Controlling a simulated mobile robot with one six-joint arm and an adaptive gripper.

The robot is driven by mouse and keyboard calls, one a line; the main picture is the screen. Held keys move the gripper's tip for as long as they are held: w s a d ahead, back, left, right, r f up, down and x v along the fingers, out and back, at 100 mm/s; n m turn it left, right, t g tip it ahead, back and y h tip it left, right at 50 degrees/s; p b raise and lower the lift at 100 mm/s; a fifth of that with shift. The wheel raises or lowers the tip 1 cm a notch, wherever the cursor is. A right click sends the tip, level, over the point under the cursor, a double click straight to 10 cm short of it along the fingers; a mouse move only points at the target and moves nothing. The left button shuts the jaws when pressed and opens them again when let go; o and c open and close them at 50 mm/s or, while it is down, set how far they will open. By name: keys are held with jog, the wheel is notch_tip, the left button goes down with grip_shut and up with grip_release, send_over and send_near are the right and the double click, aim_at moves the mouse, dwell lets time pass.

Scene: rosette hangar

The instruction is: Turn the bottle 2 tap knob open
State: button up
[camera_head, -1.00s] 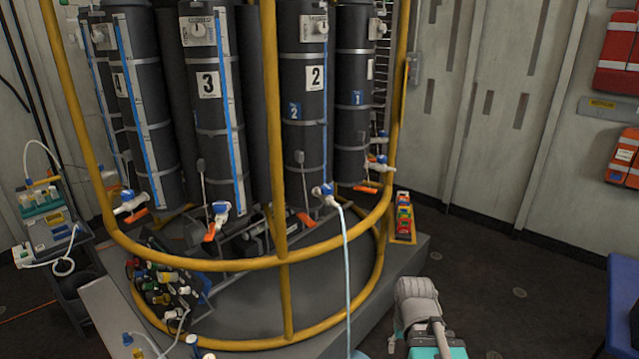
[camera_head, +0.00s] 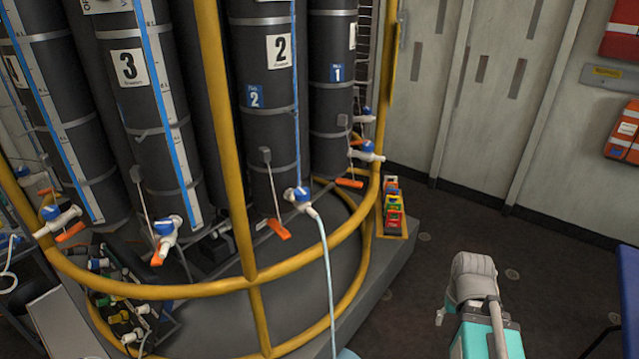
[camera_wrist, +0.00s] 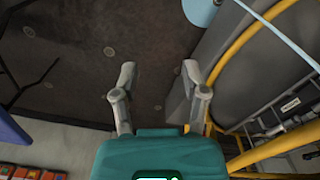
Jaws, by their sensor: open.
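Bottle 2 (camera_head: 264,110) is a tall dark cylinder with a white "2" label and a small blue "2" label, standing behind the yellow rail in the head view. Its tap has a blue knob (camera_head: 298,193) on a white body near the bottle's foot, with a pale hose (camera_head: 325,262) hanging from it over the rail. My gripper (camera_wrist: 158,72) shows in the wrist view with its two fingers apart and nothing between them, over dark floor. The knob is not visible in the wrist view. My teal and grey arm is at lower right in the head view, well apart from the tap.
The curved yellow rail (camera_head: 290,268) and its upright (camera_head: 222,150) stand in front of the bottles. Similar blue taps sit on bottle 3 (camera_head: 130,70) and bottle 1 (camera_head: 332,100). A tray of colored items (camera_head: 393,207) lies to the right. Dark floor is clear beyond it.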

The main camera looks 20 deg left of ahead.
jog(key=shift+w, duration=0.4)
